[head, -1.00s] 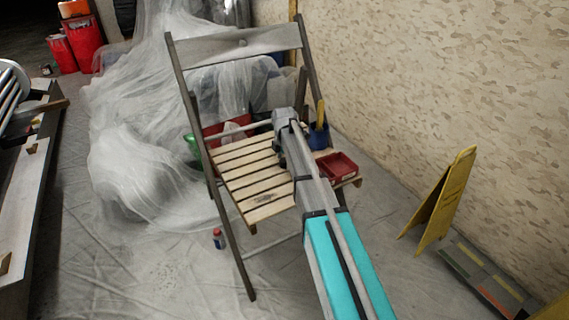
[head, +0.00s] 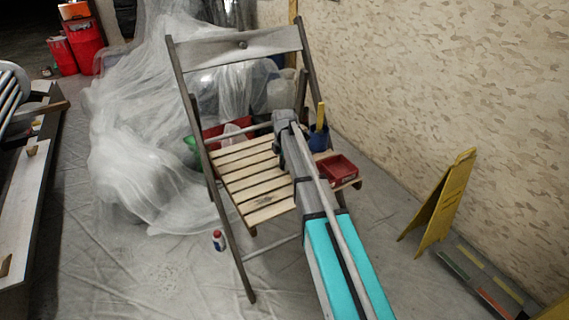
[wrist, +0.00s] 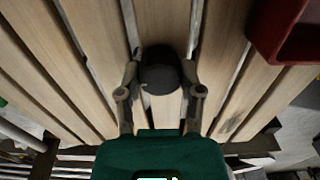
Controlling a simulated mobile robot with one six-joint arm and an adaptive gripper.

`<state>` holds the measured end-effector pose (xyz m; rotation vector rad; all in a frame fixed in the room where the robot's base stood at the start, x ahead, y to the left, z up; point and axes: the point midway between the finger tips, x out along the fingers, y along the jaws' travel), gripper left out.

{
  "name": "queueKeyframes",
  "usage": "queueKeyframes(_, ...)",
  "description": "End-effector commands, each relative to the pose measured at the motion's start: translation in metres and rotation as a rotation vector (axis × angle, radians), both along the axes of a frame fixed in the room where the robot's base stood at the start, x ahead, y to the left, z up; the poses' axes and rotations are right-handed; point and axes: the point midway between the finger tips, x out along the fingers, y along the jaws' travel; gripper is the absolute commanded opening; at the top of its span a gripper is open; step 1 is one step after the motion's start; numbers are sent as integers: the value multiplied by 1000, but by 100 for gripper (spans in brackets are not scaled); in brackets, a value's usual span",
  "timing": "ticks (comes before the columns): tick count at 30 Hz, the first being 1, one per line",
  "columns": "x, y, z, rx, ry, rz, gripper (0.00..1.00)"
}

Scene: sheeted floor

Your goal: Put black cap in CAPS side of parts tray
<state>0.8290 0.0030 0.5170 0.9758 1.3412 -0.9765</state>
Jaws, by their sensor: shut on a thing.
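The black cap (wrist: 160,72) is a dark round piece between the fingers of my gripper (wrist: 160,90) in the wrist view. The gripper is shut on it, over the wooden slats of the chair seat (head: 250,165). I cannot tell whether the cap touches the slats. In the head view my arm hides the gripper and the cap. A red tray (head: 337,168) sits at the right side of the seat. A red corner of it shows at the upper right of the wrist view (wrist: 290,35). No lettering on it is readable.
A blue cup (head: 318,138) with a yellow-handled tool stands behind the red tray. A red container (head: 228,131) and a green thing are at the seat's back left. A yellow floor sign (head: 440,205) stands on the right.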

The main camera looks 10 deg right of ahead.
Motion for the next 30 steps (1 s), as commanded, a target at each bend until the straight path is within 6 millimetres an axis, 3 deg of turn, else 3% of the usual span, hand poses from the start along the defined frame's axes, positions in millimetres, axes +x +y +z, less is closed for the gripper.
queueKeyframes(12,0,0,35,0,0,0,0)
queueKeyframes(27,-52,6,94,0,0,1,0)
queueKeyframes(30,-77,9,102,0,0,2,0)
